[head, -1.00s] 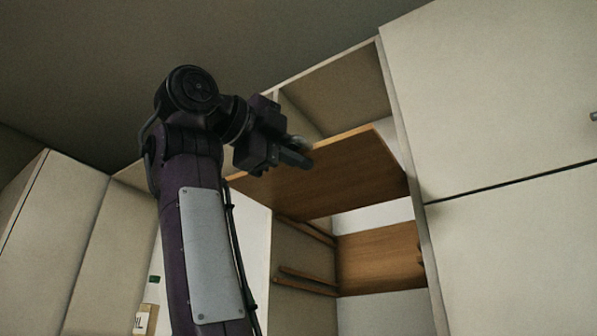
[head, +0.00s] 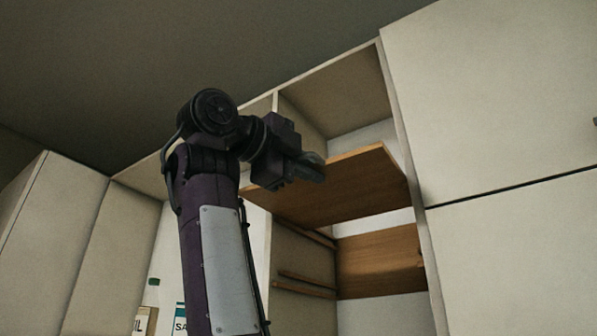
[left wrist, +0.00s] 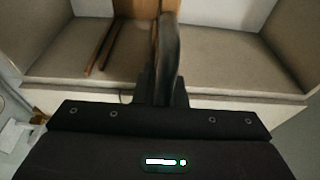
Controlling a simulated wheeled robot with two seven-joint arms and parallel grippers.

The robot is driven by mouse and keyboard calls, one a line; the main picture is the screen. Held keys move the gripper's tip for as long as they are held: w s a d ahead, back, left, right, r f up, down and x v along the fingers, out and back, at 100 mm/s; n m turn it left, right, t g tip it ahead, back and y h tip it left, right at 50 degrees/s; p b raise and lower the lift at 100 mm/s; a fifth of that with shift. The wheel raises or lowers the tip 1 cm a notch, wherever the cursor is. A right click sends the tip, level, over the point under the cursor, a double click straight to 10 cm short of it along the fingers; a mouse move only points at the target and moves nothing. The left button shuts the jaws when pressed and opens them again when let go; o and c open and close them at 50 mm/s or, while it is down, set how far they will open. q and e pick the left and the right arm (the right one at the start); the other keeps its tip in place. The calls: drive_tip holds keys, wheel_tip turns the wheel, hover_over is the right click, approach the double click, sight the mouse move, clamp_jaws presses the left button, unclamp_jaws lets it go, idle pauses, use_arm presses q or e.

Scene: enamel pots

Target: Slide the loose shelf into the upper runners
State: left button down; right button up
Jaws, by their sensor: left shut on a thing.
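The loose shelf (head: 325,198), a brown wooden board, is seen from below in the head view, tilted in the picture and partly inside the open cabinet bay. My left gripper (head: 314,170) is shut on its near left edge; the fingers hide part of that edge. The upper runner (head: 307,233) and lower runners (head: 305,284) are wooden strips on the bay's left wall. The shelf appears above the upper runner, but whether they touch cannot be told. In the left wrist view a dark finger (left wrist: 168,60) covers part of the wood, and two strips (left wrist: 100,46) show left of it. My right gripper is not in view.
Another wooden board (head: 380,262) sits lower in the bay. The bay's right side panel (head: 408,165) stands close to the shelf's right edge. Closed cabinet doors (head: 500,100) fill the right. Bottles and a labelled carton (head: 146,320) stand at lower left.

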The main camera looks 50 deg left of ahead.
use_arm(q)
drive_tip(key=shift+w+a, duration=0.1)
drive_tip(key=shift+w, duration=0.35)
drive_tip(key=p, duration=0.2)
approach(347, 199)
drive_tip(key=shift+w+d+r, duration=0.2)
drive_tip(key=shift+w+d, duration=0.1)
drive_tip(key=shift+w, duration=0.25)
drive_tip(key=shift+w+d+r, duration=0.15)
drive_tip(key=shift+w+d, duration=0.15)
drive_tip(key=shift+w, duration=0.25)
drive_tip(key=shift+w+a+p, duration=0.2)
drive_tip(key=shift+w, duration=0.5)
drive_tip(key=shift+w+a+p, duration=0.2)
drive_tip(key=shift+w+p, duration=0.05)
drive_tip(key=shift+w, duration=0.5)
drive_tip(key=shift+w+a+p, duration=0.2)
drive_tip(key=shift+w+a, duration=0.05)
drive_tip(key=shift+w, duration=0.55)
drive_tip(key=shift+w+a+p, duration=0.25)
drive_tip(key=shift+w+p, duration=0.1)
drive_tip(key=shift+w, duration=0.3)
drive_tip(key=shift+w+a+p, duration=0.2)
drive_tip(key=shift+w+p, duration=0.2)
drive_tip(key=shift+w, duration=0.3)
drive_tip(key=shift+w+a+p, duration=0.25)
drive_tip(key=shift+w+p, duration=0.1)
drive_tip(key=shift+w, duration=0.5)
